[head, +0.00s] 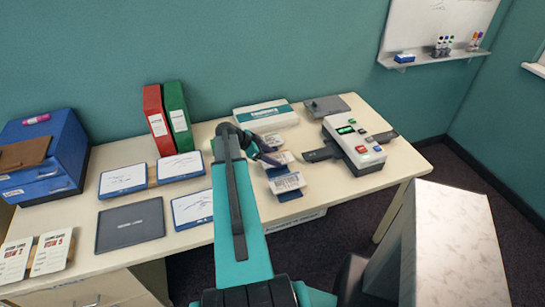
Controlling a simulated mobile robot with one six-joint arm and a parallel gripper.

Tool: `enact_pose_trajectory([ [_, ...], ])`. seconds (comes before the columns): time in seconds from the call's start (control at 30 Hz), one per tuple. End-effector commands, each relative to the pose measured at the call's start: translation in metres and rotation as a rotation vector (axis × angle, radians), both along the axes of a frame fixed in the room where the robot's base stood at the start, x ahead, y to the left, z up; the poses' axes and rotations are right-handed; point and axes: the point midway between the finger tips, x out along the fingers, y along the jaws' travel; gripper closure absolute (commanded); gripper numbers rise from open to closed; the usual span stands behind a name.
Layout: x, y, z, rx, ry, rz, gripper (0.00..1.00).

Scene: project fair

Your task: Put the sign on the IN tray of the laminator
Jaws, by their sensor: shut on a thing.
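The laminator (356,146) is a pale box with coloured buttons and a green display, at the right of the desk. A dark flat tray (320,155) sticks out on its left side and another (384,135) on its right. I cannot read which is marked IN. My gripper (275,162) is left of the laminator, small and partly hidden by my arm. It is shut on what looks like the sign (285,157), a white printed card among similar cards. Its exact grip is unclear. A blue-edged white card (287,183) lies just in front.
Framed sheets (122,180) and a dark board (130,224) lie on the left of the desk. A red binder (157,122) and a green binder (178,117) stand behind. A white-and-teal box (265,115) and a grey flat item (327,106) lie at the back.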

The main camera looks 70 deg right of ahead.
Motion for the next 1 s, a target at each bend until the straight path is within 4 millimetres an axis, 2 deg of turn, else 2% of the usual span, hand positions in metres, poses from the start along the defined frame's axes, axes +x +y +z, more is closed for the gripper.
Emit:
enact_pose_trajectory([
  [0.3,0.0,0.0,0.026,-0.003,-0.002,0.001,0.66],
  [1.0,-0.032,0.084,0.033,-0.001,0.0,0.001,0.66],
])
